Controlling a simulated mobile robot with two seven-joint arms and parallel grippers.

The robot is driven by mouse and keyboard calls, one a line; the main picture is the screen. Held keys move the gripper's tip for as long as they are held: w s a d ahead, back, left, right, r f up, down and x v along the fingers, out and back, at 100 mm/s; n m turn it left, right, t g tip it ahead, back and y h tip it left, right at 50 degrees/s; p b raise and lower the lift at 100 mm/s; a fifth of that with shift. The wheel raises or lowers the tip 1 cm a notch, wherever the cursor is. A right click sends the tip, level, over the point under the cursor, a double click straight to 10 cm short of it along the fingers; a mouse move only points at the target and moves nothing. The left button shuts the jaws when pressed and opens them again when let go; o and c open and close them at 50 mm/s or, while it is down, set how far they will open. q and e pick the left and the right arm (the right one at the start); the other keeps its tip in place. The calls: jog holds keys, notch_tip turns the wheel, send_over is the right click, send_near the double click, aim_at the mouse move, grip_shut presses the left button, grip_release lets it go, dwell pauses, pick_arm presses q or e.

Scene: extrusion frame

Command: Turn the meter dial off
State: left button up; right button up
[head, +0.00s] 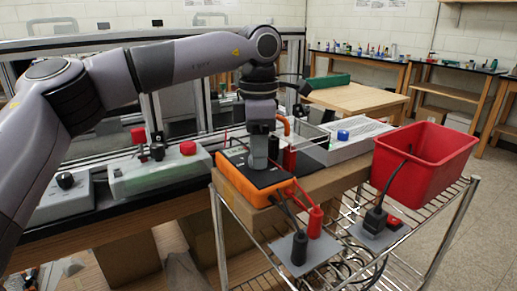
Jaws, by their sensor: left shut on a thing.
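The orange-and-black meter (237,184) lies on a cardboard box on the wire cart, in the middle of the head view. My left gripper (258,162) points straight down onto the meter's face. Its fingers are shut at the spot where they meet the meter, on what appears to be the dial. The dial itself is hidden by the fingers, so its setting cannot be read. My right gripper is not in view.
Red and black leads run from the meter to a red plug (315,222) and a black plug (299,247). A red bin (428,162) stands to the right. A grey box with a blue knob (343,135) sits behind. A red-button box (165,172) is left.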

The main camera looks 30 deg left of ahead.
pick_arm(q)
jog(key=shift+n, duration=0.3)
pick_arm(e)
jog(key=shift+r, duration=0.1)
pick_arm(q)
jog(key=shift+r+n+p, duration=0.1)
jog(key=shift+n+p, duration=0.35)
jog(key=shift+n, duration=0.45)
jog(key=n+p, duration=0.1)
jog(key=n, duration=0.2)
jog(key=shift+n, duration=0.4)
jog(key=n, duration=0.3)
jog(key=shift+w+a+p, duration=0.1)
jog(key=shift+p, duration=0.2)
jog(key=shift+n, duration=1.3)
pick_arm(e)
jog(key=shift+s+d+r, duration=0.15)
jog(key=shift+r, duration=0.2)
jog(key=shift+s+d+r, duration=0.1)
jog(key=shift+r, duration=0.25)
pick_arm(q)
jog(key=o, duration=1.1)
jog(key=shift+c, duration=0.2)
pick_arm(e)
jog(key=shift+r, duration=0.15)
